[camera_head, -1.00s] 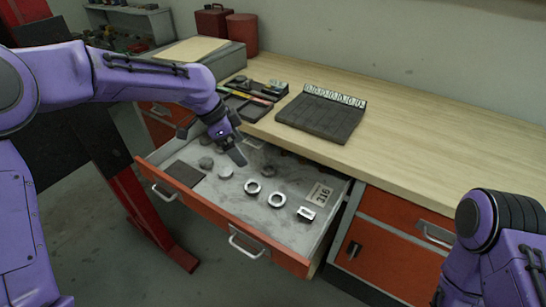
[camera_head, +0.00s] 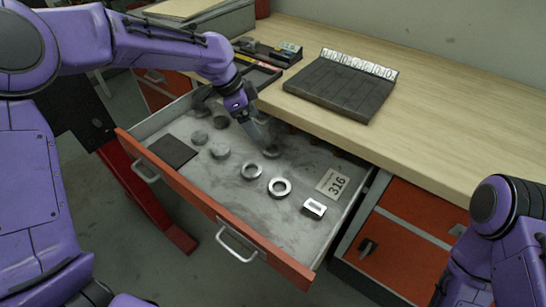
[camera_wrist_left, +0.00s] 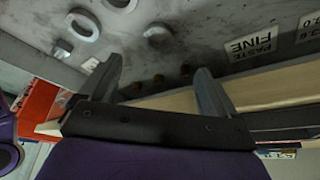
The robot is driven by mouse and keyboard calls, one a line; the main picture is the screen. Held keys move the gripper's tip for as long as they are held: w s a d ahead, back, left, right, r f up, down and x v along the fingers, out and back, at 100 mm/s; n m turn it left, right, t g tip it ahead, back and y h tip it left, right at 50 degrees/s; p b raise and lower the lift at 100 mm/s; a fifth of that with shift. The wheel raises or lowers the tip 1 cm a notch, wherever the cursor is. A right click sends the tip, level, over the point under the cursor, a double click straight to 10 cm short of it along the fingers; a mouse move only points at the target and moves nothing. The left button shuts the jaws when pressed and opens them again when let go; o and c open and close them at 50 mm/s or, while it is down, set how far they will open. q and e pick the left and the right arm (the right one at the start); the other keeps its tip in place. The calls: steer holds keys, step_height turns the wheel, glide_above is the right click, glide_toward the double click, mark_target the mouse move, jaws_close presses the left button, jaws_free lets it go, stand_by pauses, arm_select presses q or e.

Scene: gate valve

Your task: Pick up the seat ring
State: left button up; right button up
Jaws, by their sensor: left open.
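Two shiny metal rings, a smaller one (camera_head: 252,170) and a wider one (camera_head: 279,188), lie flat in the open drawer (camera_head: 240,212). I cannot tell which ring is the seat ring. My left gripper (camera_head: 266,141) is open and empty over the back part of the drawer, behind both rings. A darker round piece (camera_head: 271,152) lies just by its fingertips. The left wrist view shows the open fingers (camera_wrist_left: 157,78) with ring-shaped pieces beyond them, one at the left (camera_wrist_left: 83,25) and one nearer the middle (camera_wrist_left: 158,36). My right gripper is out of view.
A rectangular metal piece (camera_head: 314,207) and a card marked 316 (camera_head: 333,185) lie at the drawer's right. Several grey discs (camera_head: 219,151) and a dark pad (camera_head: 172,151) are at its left. The workbench (camera_head: 430,125) with a dark tray (camera_head: 340,88) borders the drawer's back.

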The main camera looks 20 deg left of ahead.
mark_target(272, 149)
arm_select(q)
steer(key=p+x, duration=0.1)
steer(key=x, duration=1)
steer(key=shift+d, duration=0.2)
steer(key=shift+r, duration=0.1)
steer(key=c, duration=1.3)
